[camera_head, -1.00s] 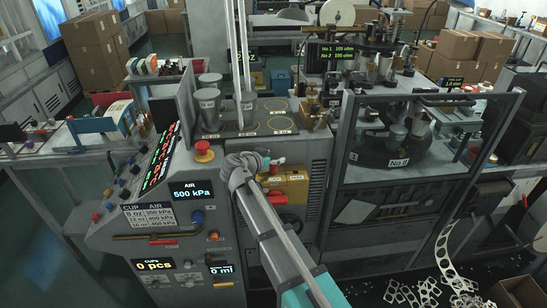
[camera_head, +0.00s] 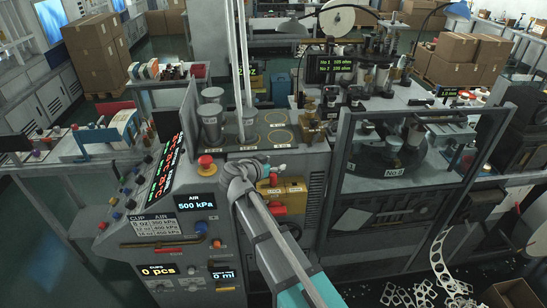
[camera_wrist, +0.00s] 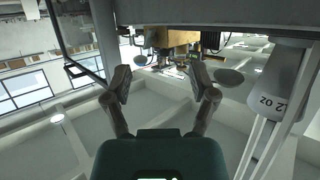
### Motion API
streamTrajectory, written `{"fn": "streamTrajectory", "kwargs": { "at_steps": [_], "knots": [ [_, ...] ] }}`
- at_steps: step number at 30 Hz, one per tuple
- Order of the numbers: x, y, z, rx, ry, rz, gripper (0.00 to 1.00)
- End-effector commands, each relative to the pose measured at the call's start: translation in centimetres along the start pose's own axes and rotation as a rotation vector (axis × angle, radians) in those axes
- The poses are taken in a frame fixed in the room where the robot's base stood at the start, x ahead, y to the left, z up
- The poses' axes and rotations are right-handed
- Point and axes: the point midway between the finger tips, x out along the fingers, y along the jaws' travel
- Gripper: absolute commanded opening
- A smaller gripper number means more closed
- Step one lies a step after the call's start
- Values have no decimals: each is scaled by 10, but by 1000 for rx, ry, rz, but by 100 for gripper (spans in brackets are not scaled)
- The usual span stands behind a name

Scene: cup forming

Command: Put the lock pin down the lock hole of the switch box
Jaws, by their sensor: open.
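The switch box appears to be the yellow box (camera_head: 296,188) on the front of the grey machine, with a red handle (camera_head: 278,209) on its face. Small red and teal pieces (camera_head: 281,168) show at its top. I cannot tell whether one is the lock pin, and the lock hole is not discernible. My gripper (camera_head: 240,174) is just left of the yellow box, partly hiding its left side. In the wrist view my gripper (camera_wrist: 160,82) has its two fingers spread apart with nothing between them. A yellowish block (camera_wrist: 170,38) shows beyond them in that upside-down view.
Metal cups (camera_head: 209,122) stand left of two upright rods (camera_head: 239,75) on the machine top. A red button (camera_head: 207,165) and a sloped control panel (camera_head: 160,225) lie left of my gripper. A framed enclosure (camera_head: 400,190) stands to the right.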

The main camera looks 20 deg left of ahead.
Motion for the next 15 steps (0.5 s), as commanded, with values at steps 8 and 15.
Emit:
{"fn": "streamTrajectory", "kwargs": {
  "at_steps": [8,15],
  "knots": [
    [-32,28,-1,-1,0,0,74],
    [-49,43,0,-1,0,-1,74]
  ]
}}
